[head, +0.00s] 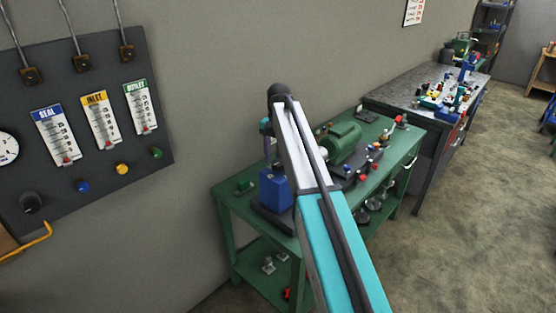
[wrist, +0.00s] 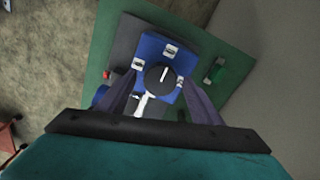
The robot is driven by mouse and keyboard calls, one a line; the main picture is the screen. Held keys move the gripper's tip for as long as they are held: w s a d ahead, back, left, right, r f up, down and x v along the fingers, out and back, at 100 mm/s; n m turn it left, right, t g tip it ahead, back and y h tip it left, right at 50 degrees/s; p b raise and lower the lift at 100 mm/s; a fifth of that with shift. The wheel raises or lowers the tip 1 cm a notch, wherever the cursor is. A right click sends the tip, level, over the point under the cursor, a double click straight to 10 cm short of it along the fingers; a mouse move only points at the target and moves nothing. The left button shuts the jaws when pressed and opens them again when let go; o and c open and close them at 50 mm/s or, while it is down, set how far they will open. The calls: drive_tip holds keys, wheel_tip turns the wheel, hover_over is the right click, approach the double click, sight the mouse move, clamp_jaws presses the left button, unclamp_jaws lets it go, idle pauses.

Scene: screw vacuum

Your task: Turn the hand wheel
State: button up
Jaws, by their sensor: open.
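In the wrist view, a blue block-shaped device (wrist: 166,48) stands below my gripper (wrist: 161,80). A round black knob-like part (wrist: 159,77) with a white bar on it shows between the two fingers. My gripper is open, with one finger on each side of this part; I cannot tell whether either touches it. I cannot tell for sure whether this part is the hand wheel. In the head view, the blue device (head: 275,190) stands at the near left of a green bench (head: 228,203), partly hidden by my arm.
A green motor-like machine (head: 341,141) and several small fittings share the bench. A wall panel (head: 75,125) with gauges is at the left. A dark workbench (head: 400,90) with parts stands beyond. Open floor (head: 480,190) lies to the right.

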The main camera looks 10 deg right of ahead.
sight(278, 162)
wheel_tip(278, 162, up, 14)
drive_tip(key=p, duration=0.7)
drive_tip(key=shift+f, duration=0.2)
drive_tip(key=shift+a, duration=0.1)
idle(0.3)
